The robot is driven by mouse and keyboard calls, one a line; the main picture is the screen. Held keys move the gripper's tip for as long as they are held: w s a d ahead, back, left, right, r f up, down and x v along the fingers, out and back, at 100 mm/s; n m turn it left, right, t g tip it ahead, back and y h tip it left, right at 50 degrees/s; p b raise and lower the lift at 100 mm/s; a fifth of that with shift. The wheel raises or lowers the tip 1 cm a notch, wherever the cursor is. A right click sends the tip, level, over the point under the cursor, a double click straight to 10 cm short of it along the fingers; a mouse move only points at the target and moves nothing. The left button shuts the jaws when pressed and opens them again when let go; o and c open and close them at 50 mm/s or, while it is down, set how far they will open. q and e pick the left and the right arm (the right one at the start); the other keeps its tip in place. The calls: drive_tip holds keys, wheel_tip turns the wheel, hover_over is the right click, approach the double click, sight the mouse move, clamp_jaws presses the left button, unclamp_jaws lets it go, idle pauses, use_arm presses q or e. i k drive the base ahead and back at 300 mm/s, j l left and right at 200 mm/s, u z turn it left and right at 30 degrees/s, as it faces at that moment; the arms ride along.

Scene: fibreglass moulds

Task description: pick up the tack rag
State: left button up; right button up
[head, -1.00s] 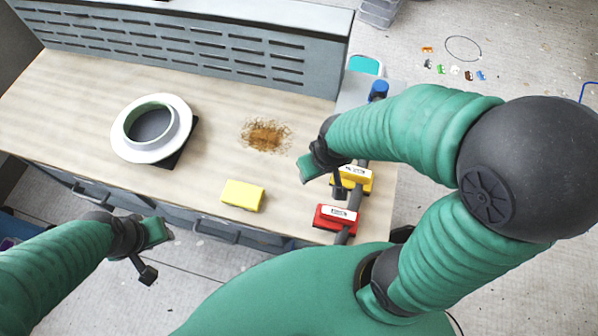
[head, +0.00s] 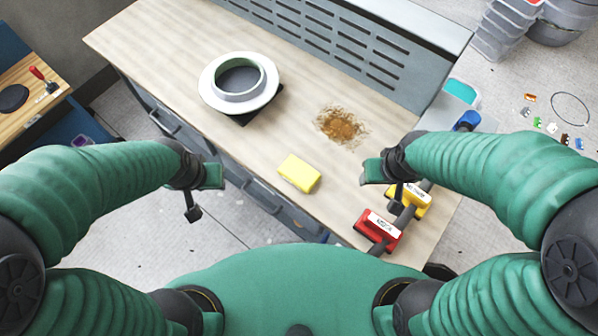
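A small yellow block-shaped piece (head: 299,173), likely the tack rag, lies on the wooden bench top (head: 215,35) near its front edge. My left gripper (head: 213,177) is to its left, out past the bench's front edge and apart from it. My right gripper (head: 372,171) is over the bench to its right, also apart from it. I see nothing held in either gripper, but their finger gap does not show clearly.
A white ring-shaped mould (head: 211,97) stands on a dark base at the back left. Brown dust (head: 342,126) lies behind the yellow piece. A red labelled tool (head: 377,231) and a yellow labelled one (head: 411,200) lie at the right. A slotted grey panel (head: 350,45) bounds the back.

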sight(304, 178)
drive_tip(key=i+j+z, duration=0.15)
drive_tip(key=j+z, duration=0.25)
drive_tip(key=j, duration=0.25)
drive_tip(key=j+z, duration=0.4)
drive_tip(key=j, duration=0.25)
